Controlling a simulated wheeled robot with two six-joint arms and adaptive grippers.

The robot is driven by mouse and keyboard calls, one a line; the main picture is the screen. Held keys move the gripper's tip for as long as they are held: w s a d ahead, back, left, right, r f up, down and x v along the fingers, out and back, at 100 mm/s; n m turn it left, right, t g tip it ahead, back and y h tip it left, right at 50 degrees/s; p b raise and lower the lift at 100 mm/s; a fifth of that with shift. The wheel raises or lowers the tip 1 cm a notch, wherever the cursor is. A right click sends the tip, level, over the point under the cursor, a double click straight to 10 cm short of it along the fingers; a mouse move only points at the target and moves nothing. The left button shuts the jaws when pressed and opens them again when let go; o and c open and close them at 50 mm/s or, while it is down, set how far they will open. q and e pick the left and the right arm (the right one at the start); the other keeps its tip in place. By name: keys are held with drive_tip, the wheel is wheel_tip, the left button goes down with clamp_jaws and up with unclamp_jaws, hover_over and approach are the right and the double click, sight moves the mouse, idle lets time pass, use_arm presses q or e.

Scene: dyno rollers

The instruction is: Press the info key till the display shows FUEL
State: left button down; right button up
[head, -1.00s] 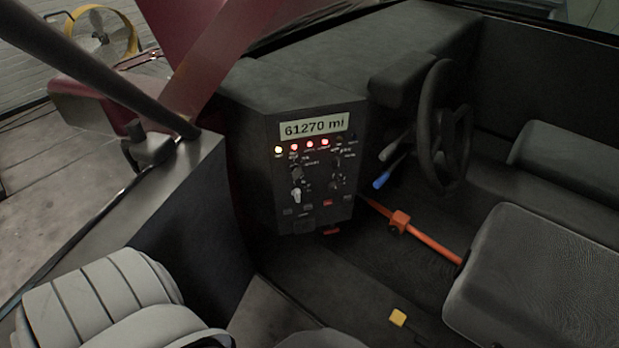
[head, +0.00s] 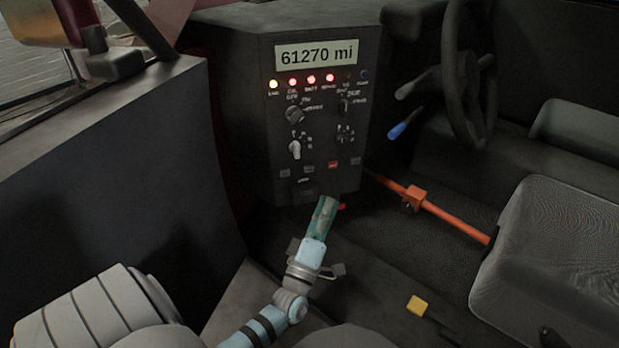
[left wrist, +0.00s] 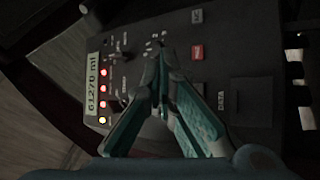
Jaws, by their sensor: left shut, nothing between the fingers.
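The display (head: 316,53) at the top of the dark panel reads "61270 mi"; it also shows sideways in the left wrist view (left wrist: 95,88). A row of small keys sits low on the panel, including a red key (head: 333,164) and a dark key (head: 285,173). Their lettering is too small to read, so I cannot tell which is the info key. My left gripper (head: 329,201) is shut and empty, its tips near the panel's lower edge in the head view. In the left wrist view its fingers (left wrist: 161,62) cover part of the panel. My right gripper is not in view.
Knobs (head: 295,150) and lit lamps (head: 311,79) fill the panel above the keys. A socket marked DATA (left wrist: 237,100) shows in the left wrist view. An orange bar (head: 450,226), a steering wheel (head: 466,95) and a seat (head: 560,255) stand to the right.

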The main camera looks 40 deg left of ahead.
sight(309, 169)
use_arm(q)
drive_tip(key=shift+w+a+b, duration=0.5)
drive_tip(key=shift+w+a, duration=0.3)
drive_tip(key=shift+a, duration=0.4)
drive_tip(key=shift+w+a+b, duration=0.45)
drive_tip(key=shift+w+a, duration=0.4)
drive_tip(key=shift+a, duration=0.4)
drive_tip(key=shift+w+a+b, duration=0.5)
drive_tip(key=shift+w+a, duration=0.3)
drive_tip(key=shift+a, duration=0.4)
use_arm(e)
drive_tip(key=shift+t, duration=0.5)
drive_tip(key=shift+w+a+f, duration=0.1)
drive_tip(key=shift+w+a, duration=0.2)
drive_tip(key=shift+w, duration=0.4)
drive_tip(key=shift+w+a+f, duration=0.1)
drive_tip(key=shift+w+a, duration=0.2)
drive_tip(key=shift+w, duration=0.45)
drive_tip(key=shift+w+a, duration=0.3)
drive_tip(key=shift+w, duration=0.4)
use_arm(q)
drive_tip(key=shift+w+a, duration=0.1)
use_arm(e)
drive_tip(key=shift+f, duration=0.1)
use_arm(q)
drive_tip(key=shift+w+a, duration=0.15)
drive_tip(key=shift+a, duration=0.05)
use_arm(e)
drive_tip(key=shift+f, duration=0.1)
